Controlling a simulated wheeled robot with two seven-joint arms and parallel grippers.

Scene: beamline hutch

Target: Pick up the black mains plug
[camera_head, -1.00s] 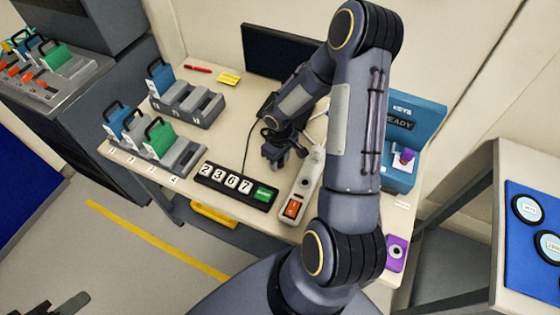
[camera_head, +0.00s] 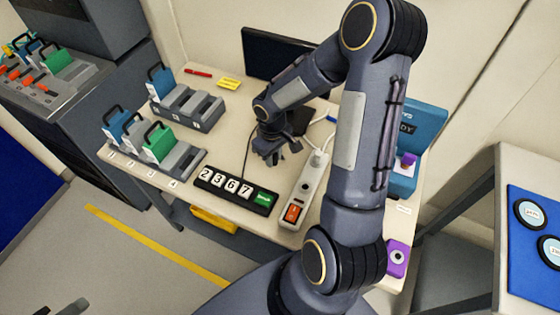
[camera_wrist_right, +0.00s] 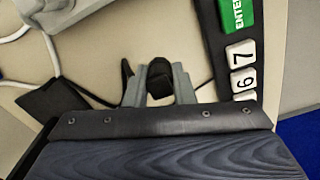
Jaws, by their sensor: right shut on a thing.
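The black mains plug (camera_wrist_right: 160,82) shows between the two grey fingers of my right gripper (camera_wrist_right: 160,88) in the right wrist view. The gripper is shut on it, over the pale bench top. In the head view my right gripper (camera_head: 277,156) is behind the number display and left of the power strip; the plug is hard to make out there, hidden by the fingers. A thin black cable (camera_head: 247,150) runs along the bench left of the gripper. Dark tips of what looks like my left gripper (camera_head: 60,308) just enter at the bottom left; their opening is unclear.
The white power strip (camera_head: 314,178) with a red switch lies right of the gripper, a white plug at its far end. The number display (camera_head: 236,190) lies in front. A monitor (camera_head: 278,52) stands behind. The blue key box (camera_head: 420,125) is at the right.

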